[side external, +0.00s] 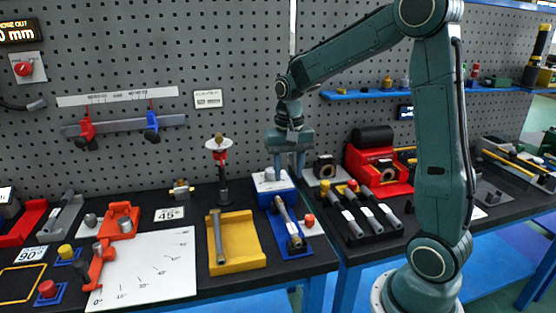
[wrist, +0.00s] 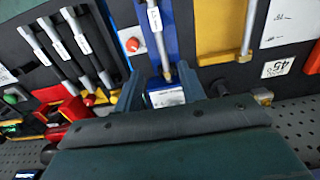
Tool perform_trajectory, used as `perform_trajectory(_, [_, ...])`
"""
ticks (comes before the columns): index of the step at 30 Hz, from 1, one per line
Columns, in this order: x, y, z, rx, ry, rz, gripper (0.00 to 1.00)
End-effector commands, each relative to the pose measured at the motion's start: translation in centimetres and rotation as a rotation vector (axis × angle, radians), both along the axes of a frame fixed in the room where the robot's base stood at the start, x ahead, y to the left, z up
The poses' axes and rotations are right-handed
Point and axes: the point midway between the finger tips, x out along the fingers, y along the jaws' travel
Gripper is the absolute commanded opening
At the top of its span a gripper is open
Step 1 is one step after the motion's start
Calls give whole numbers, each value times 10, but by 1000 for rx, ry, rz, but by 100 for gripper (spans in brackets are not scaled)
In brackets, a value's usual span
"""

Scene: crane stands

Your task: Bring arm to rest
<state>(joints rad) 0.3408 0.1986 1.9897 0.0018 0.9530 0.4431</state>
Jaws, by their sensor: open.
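My gripper (side external: 287,168) points down at the back of the bench, by a blue block with a white label (side external: 270,184). Its two fingers are apart, and I see nothing held between them. In the wrist view the fingers of my gripper (wrist: 161,88) stand on either side of the same blue block (wrist: 166,98). Whether they touch it I cannot tell. My arm reaches over from the right in the side view, bent at the elbow. A blue tray (side external: 274,228) with a grey rod-like tool (side external: 288,222) lies in front of the block.
A yellow tray (side external: 247,246) with a grey bar is left of the blue tray. A black rack (side external: 345,226) with several labelled tools and a red holder (side external: 364,167) stand to the right. A dark post with a red collar (side external: 222,178) rises to the left. A pegboard (side external: 240,90) closes the back.

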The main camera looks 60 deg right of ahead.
Motion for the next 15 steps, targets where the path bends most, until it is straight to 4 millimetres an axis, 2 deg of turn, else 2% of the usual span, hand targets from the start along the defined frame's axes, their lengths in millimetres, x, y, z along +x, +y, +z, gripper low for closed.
perform_trajectory(15, [-2,3,4,-3,-8,15,40])
